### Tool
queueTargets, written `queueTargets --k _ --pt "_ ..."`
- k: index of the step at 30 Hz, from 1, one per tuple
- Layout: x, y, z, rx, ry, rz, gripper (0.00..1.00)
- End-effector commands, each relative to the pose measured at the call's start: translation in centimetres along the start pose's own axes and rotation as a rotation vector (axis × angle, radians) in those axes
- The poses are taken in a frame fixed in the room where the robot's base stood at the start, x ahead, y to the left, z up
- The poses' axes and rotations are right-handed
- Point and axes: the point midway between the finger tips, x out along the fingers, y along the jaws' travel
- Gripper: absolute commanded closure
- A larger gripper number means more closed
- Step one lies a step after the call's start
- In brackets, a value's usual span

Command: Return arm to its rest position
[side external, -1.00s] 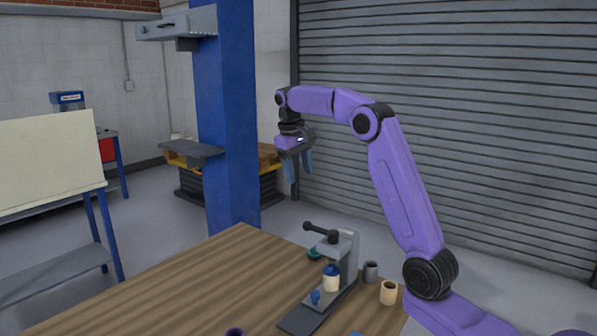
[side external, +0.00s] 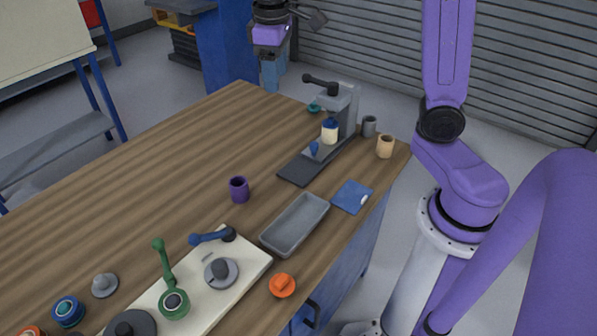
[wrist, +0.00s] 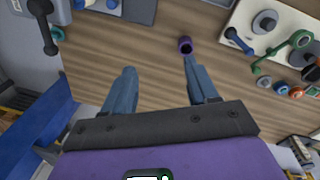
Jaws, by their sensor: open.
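My gripper (side external: 273,76) hangs in the air beyond the far edge of the wooden table (side external: 170,150) in the side view, left of and higher than the grey lever press. Its blue fingers point down. In the wrist view the two fingers (wrist: 158,68) are spread apart with nothing between them. The purple arm rises from its base at the right, and its upper part is cut off by the top of the side view.
The grey press (side external: 347,105) holds a cream and blue piece (side external: 329,132). Cups stand beside it. A purple cup (side external: 239,189), an empty grey tray (side external: 295,224), a blue pad (side external: 352,196) and a white board with levers (side external: 250,264) lie nearer. The table's left part is clear.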

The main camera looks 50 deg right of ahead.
Motion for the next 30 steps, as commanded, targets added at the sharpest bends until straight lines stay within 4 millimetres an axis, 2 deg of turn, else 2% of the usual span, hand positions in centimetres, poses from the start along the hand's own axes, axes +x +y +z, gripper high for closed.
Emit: queueTargets --k 1,6,12,15,18,22,25,30 --pt "0.2 -1.8 1.2 -0.053 0.006 -0.008 0.42" --pt "1.4 -6.7 5.4 -0.209 0.022 -0.035 0.42" --pt "3.1 -11.0 11.4 -0.389 0.036 -0.066 0.42" --pt "4.1 -12.4 14.7 -0.477 0.041 -0.08 0.42" --pt "5.1 -13.3 17.7 -0.553 0.044 -0.093 0.42" --pt "6.2 -13.9 20.5 -0.625 0.047 -0.104 0.42" --pt "6.6 -14.0 21.7 -0.657 0.047 -0.108 0.42" --pt "6.9 -14.1 22.3 -0.672 0.048 -0.111 0.42"
